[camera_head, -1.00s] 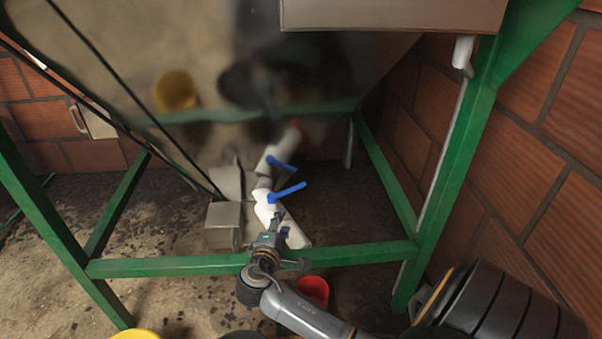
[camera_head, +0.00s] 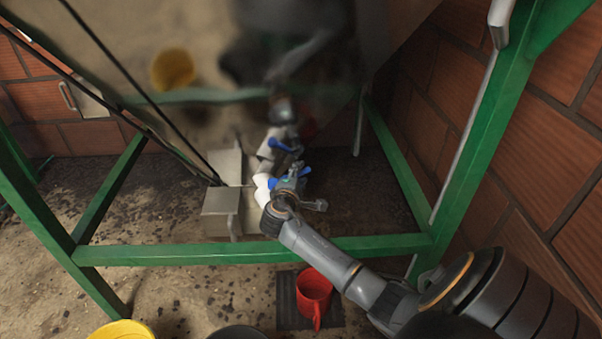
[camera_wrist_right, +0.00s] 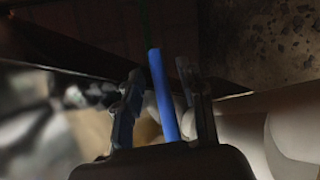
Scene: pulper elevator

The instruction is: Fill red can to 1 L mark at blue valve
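The red can (camera_head: 314,284) stands upright on the floor in front of the green frame, its handle toward me. Its inside and any mark are too small to read. In the right wrist view, a blue lever (camera_wrist_right: 163,95) stands between the two open fingers (camera_wrist_right: 162,98), with a gap on the left finger's side. My left gripper is out of view.
A green frame bar (camera_head: 350,245) crosses under my right arm. A dark mat (camera_head: 288,305) lies under the can. A yellow bucket (camera_head: 122,330) and a dark round container (camera_head: 237,332) are at the bottom edge. A brick wall (camera_head: 545,175) closes the right side.

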